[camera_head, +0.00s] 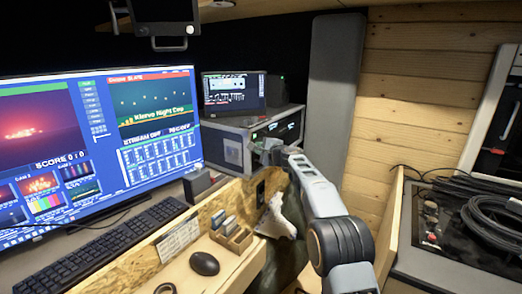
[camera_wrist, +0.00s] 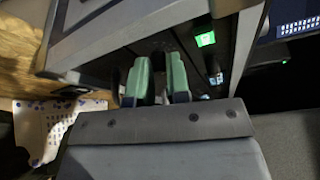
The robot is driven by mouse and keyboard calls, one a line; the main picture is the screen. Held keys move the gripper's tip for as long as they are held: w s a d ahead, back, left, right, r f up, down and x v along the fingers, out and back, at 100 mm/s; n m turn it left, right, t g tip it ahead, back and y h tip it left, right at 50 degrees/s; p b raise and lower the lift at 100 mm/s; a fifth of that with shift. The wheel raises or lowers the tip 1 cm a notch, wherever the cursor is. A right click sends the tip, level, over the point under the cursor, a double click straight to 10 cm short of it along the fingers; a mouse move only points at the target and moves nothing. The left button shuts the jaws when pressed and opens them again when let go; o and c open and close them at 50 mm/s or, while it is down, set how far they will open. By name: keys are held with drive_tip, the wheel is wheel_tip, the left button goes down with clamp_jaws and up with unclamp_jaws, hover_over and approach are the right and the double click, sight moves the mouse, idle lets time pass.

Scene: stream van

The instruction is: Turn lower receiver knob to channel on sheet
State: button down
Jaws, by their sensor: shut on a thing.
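My gripper (camera_head: 268,150) is at the front of the grey rack case (camera_head: 226,148). In the wrist view its two green-padded fingers (camera_wrist: 160,62) reach the receiver panel, shut on a dark knob mostly hidden between them. I cannot read the knob's setting. Green lit displays sit beside the fingers, the brighter one (camera_wrist: 206,39) up and right of them. A white sheet (camera_head: 279,216) hangs below the rack in the head view; in the wrist view a sheet with small blue marks (camera_wrist: 45,128) shows at left. Its writing is too small to read.
A large monitor (camera_head: 95,150) and a keyboard (camera_head: 105,240) fill the left. A smaller screen (camera_head: 234,92) stands on the rack. A mouse (camera_head: 205,264) and a wooden card holder (camera_head: 231,236) sit on the desk. Coiled black cables (camera_head: 490,215) lie at right.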

drive_tip(key=c, duration=1.1)
unclamp_jaws()
drive_tip(key=b+v, duration=0.5)
drive_tip(key=v, duration=0.9)
drive_tip(key=shift+a, duration=0.1)
